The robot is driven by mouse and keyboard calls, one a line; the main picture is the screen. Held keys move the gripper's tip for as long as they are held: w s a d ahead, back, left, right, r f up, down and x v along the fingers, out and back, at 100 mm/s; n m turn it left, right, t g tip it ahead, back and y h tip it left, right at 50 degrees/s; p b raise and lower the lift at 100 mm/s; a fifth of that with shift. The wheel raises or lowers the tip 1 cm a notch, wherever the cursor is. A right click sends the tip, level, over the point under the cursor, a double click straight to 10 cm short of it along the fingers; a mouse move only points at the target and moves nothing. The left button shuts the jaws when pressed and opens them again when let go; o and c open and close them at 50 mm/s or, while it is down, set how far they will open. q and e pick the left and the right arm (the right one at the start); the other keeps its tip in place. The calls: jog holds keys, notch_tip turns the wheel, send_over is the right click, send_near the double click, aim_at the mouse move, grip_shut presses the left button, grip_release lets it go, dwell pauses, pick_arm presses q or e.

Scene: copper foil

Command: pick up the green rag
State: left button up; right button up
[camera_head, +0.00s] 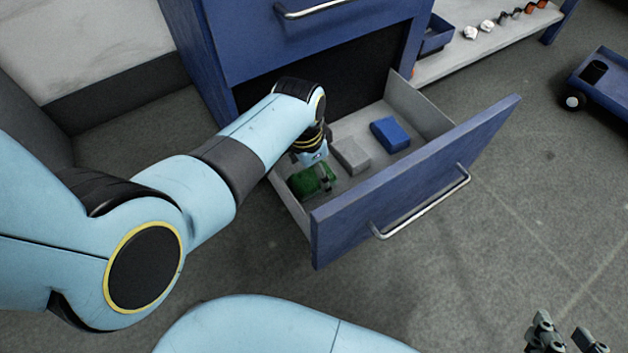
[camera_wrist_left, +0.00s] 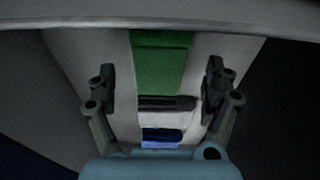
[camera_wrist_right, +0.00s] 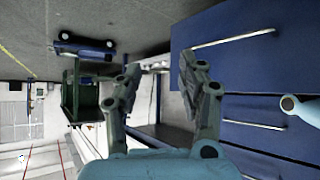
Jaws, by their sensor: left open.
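The green rag (camera_head: 303,184) lies in the near left corner of the open drawer (camera_head: 437,108). My left gripper (camera_head: 316,177) reaches down into the drawer over the rag and hides part of it. In the left wrist view, the green rag (camera_wrist_left: 160,65) shows between the two spread fingers of the left gripper (camera_wrist_left: 160,82); I cannot tell whether they touch it. My right gripper (camera_head: 562,338) is at the lower right corner of the head view, away from the drawer. In the right wrist view, the right gripper (camera_wrist_right: 158,72) has its fingers apart and nothing between them.
A grey block-like piece (camera_head: 350,156) and a blue one (camera_head: 390,134) lie beside the green rag in the drawer. The drawer front (camera_head: 420,180) has a metal handle (camera_head: 425,205). A blue cart (camera_head: 602,85) stands at the far right. The floor between is clear.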

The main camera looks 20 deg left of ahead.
pick_arm(q)
jog(key=shift+f+b, duration=0.3)
jog(key=shift+f, duration=0.3)
jog(key=shift+f+b, duration=0.45)
jog(key=shift+f, duration=0.1)
jog(key=shift+w+d+f, duration=0.1)
pick_arm(e)
jog(key=shift+w+a+r+t, duration=0.2)
jog(key=shift+r+t, duration=0.15)
jog(key=shift+t, duration=0.5)
jog(key=shift+w+a+r+t, duration=0.1)
jog(key=shift+w+r+t, duration=0.2)
jog(key=shift+t, duration=0.55)
jog(key=shift+s, duration=0.1)
pick_arm(q)
jog(key=c, duration=1.4)
jog(key=shift+o, duration=0.2)
